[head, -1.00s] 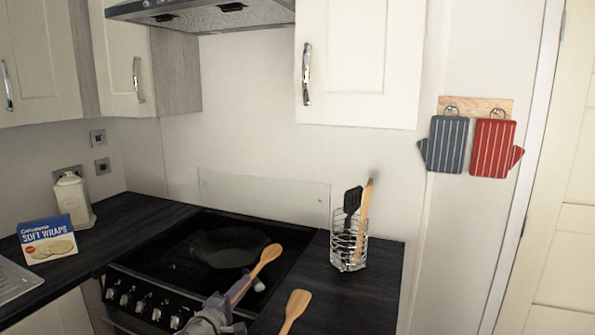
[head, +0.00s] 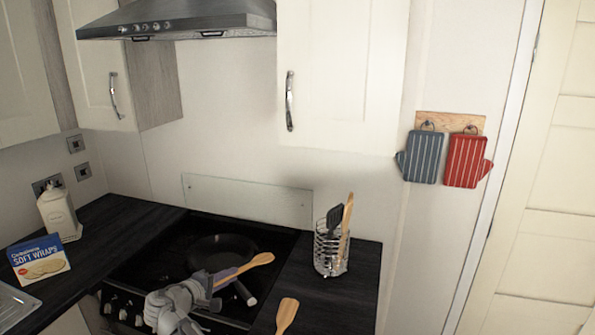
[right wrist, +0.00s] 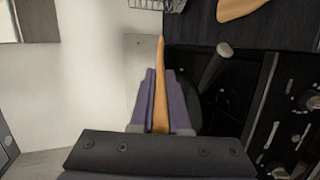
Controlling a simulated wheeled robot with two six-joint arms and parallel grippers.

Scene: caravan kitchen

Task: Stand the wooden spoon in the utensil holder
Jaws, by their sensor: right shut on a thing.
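My right gripper (head: 228,275) is shut on a wooden spoon (head: 262,259), held above the hob with its broad end pointing right. In the right wrist view the spoon's tapering wooden end (right wrist: 160,55) sticks out from between the purple fingers (right wrist: 160,100). The utensil holder (head: 323,262), a wire basket, stands on the dark counter to the right of the gripper, apart from the spoon. It holds a black spatula (head: 334,217) and a wooden utensil (head: 346,222). The left gripper is out of view.
Another wooden utensil (head: 286,314) lies on the counter in front of the holder. A dark pan (head: 215,248) sits on the hob (head: 170,250), with its handle (head: 245,294) near my gripper. A wall cupboard (head: 335,80) hangs above the holder.

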